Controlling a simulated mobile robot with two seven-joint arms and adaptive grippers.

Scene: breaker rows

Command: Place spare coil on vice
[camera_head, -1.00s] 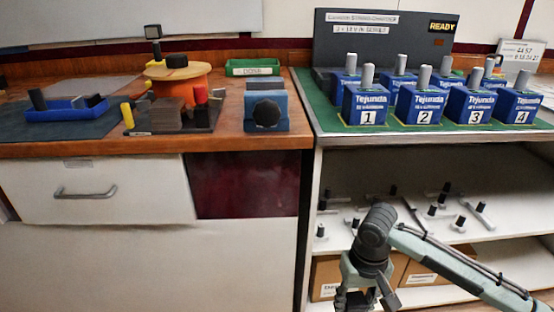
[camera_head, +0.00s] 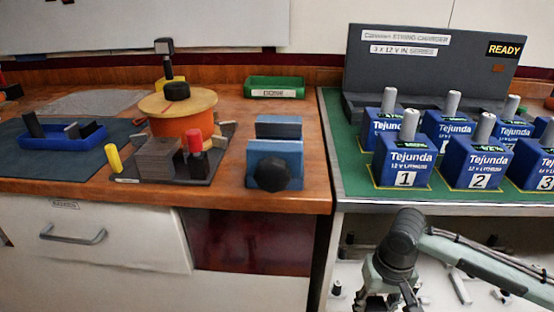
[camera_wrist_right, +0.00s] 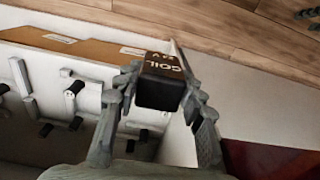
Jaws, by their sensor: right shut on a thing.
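The spare coil (camera_wrist_right: 160,82) is a dark block with "COIL" lettering on top. In the right wrist view it sits between the two fingers of my right gripper (camera_wrist_right: 161,95), which is shut on it. In the head view my right gripper (camera_head: 390,299) is at the bottom edge, in front of the shelf unit and below bench height; the coil cannot be made out there. The vice (camera_head: 274,163) is a blue block with a dark grey top and black knob, standing on the wooden bench, up and left of my right gripper. My left gripper is not in view.
Left of the vice stands a board with an orange spool (camera_head: 183,122) and red and yellow posts. A green tray (camera_head: 275,88) lies behind the vice. Blue batteries (camera_head: 404,160) stand on the right-hand counter. Loose parts lie on the shelf (camera_head: 455,275) below.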

